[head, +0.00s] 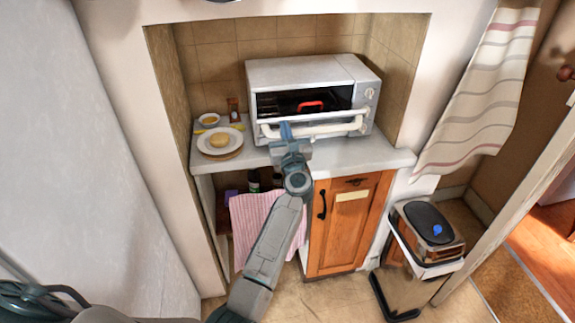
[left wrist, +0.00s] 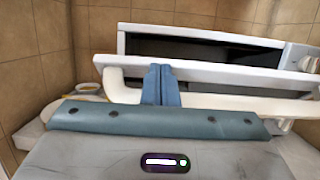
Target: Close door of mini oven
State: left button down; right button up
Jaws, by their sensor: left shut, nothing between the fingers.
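The mini oven (head: 300,70) stands on the counter in the tiled alcove; it also shows in the left wrist view (left wrist: 215,27). Its door (left wrist: 225,73) is partly open, tilted out, with the dark interior showing above its top edge. The door's pale bar handle (head: 322,130) runs across the front, also in the left wrist view (left wrist: 240,102). My left gripper (head: 286,130) is shut and empty, its blue fingertips (left wrist: 161,84) overlapping the handle near its left end. I cannot tell whether they touch it. My right gripper is not in view.
Left of the oven, a plate with a bun (head: 219,140), a small bowl (head: 209,119) and a jar (head: 233,108) stand on the counter (head: 375,152). Below are a striped towel (head: 262,225) and wooden cabinet (head: 345,225). A bin (head: 430,225) stands right.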

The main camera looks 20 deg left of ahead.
pick_arm(q)
jog(key=w+a+r, duration=0.1)
jog(key=w+r+p, duration=0.1)
jog(key=r, duration=0.1)
jog(key=shift+w+a, duration=0.25)
jog(key=shift+a, duration=0.15)
jog(key=shift+r+b+x, duration=0.25)
jog(key=shift+b+x, duration=0.15)
jog(key=shift+x, duration=1.1)
jog(key=shift+r+b+x, duration=0.2)
jog(key=shift+b+x, duration=0.2)
jog(key=shift+x, duration=1.1)
jog(key=shift+r+b+x, duration=0.25)
jog(key=shift+b+x, duration=0.15)
jog(key=shift+x, duration=1.1)
jog(key=shift+s+d, duration=0.15)
jog(key=shift+r, duration=0.1)
